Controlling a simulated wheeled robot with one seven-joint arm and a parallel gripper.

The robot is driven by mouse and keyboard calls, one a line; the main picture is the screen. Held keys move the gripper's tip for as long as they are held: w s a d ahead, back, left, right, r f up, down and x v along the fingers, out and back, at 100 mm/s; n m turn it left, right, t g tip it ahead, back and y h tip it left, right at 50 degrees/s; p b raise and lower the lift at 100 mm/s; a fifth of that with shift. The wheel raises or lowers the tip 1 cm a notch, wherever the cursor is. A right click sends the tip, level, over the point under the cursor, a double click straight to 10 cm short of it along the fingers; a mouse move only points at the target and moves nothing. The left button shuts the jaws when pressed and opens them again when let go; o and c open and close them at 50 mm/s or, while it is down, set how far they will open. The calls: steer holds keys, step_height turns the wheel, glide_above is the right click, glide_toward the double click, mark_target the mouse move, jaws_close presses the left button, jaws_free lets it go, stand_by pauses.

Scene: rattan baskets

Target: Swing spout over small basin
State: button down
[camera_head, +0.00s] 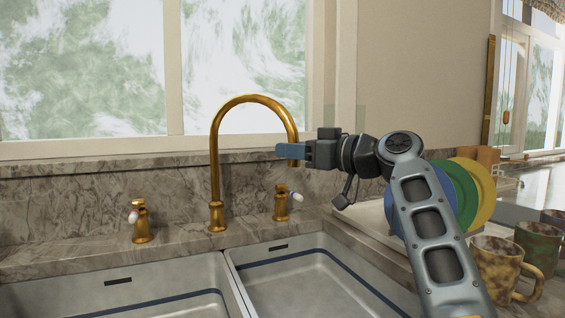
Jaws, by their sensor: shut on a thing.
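A brass gooseneck faucet has its spout (250,99) arched up and to the right, its open end pointing down above the right basin's back edge. My gripper (285,150) is at the spout's hanging end, with its blue fingers shut on it. The fingers hide part of the spout's tip. The right basin (330,285) and the left basin (150,285) lie side by side below, divided by a thin wall (238,285). Both are cut off by the lower frame edge, so I cannot tell which is smaller.
Brass handles stand left (142,222) and right (282,203) of the faucet base. Blue, green and yellow plates (485,185) stand behind my arm on the right. Mugs (500,262) are at the lower right. The window (90,75) is behind the faucet.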

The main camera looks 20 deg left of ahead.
steer(key=shift+w+d, duration=0.2)
steer(key=shift+w, duration=0.25)
steer(key=c, duration=0.9)
jaws_free()
steer(key=shift+c, duration=0.2)
steer(key=shift+d, duration=0.1)
steer(key=v, duration=0.7)
steer(key=shift+d, duration=0.25)
steer(key=shift+s, duration=0.1)
